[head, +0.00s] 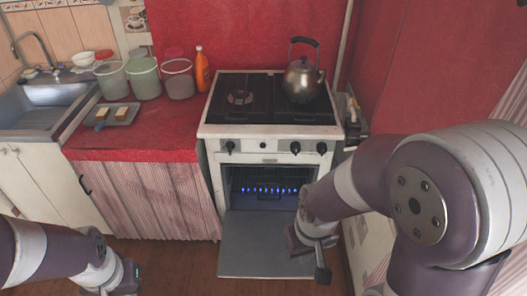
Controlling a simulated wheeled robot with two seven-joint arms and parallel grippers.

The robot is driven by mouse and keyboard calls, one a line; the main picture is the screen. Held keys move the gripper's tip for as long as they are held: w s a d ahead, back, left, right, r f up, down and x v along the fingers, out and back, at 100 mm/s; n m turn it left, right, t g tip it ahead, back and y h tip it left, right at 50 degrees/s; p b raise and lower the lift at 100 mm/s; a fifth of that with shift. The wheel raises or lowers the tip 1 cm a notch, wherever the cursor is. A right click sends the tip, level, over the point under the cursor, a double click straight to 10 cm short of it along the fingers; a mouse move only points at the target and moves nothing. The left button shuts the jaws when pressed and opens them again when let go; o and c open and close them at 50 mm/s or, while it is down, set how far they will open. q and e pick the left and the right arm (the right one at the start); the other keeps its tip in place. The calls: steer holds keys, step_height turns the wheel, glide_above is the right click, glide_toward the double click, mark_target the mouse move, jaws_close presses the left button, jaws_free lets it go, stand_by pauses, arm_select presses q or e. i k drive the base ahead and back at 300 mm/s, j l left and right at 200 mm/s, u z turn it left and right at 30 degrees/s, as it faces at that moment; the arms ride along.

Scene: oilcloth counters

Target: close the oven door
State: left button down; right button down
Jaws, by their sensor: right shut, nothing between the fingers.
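The white oven (268,145) stands at the back middle. Its door (262,245) hangs open, folded down toward me, and the lit inside with a row of small blue flames shows behind it. My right gripper (323,262) is shut and empty at the right edge of the door, overlapping that edge in the picture. I cannot tell whether it touches the door. My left gripper (122,286) is at the bottom left, over the floor, partly cut off by the picture edge, and its fingers do not show clearly.
A kettle (303,76) stands on the stove top. On the red counter (160,125) left of it are clear tubs, an orange bottle (202,70) and a tray (112,120). A sink (40,105) is at far left. The wooden floor (180,262) left of the door is clear.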

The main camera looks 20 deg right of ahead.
mark_target(253, 246)
steer(key=k+z, duration=0.25)
steer(key=k, duration=0.15)
steer(key=k+z, duration=0.3)
steer(key=k, duration=0.15)
